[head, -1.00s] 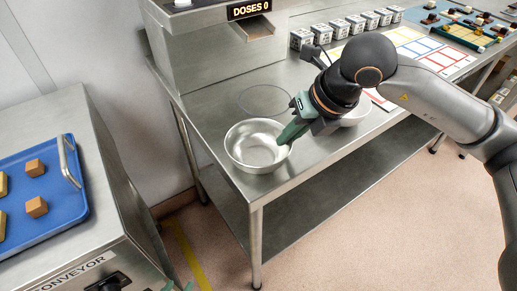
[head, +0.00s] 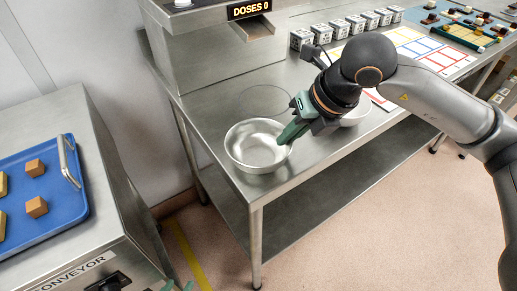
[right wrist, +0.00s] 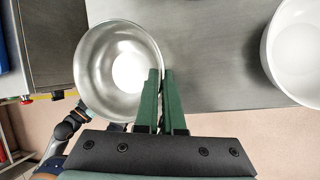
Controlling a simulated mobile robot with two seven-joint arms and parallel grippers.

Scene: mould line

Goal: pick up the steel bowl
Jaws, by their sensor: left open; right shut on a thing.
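The steel bowl (head: 250,150) is round, shiny and empty, near the front left corner of the steel table in the head view. It also shows in the right wrist view (right wrist: 105,65). My right gripper (head: 288,138) is shut on the bowl's right rim. In the right wrist view its green fingers (right wrist: 160,75) stand close together with the bowl wall between them. The bowl looks level; I cannot tell whether its base touches the table. My left gripper (head: 177,287) is open and empty at the bottom edge of the head view, mostly cut off.
A white bowl (head: 357,117) stands right of my right gripper, partly hidden by it. A dose dispenser (head: 215,55) stands behind the steel bowl. Several printed cubes (head: 340,29) line the table's back. A blue tray (head: 60,200) with brown blocks lies on the conveyor at the left.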

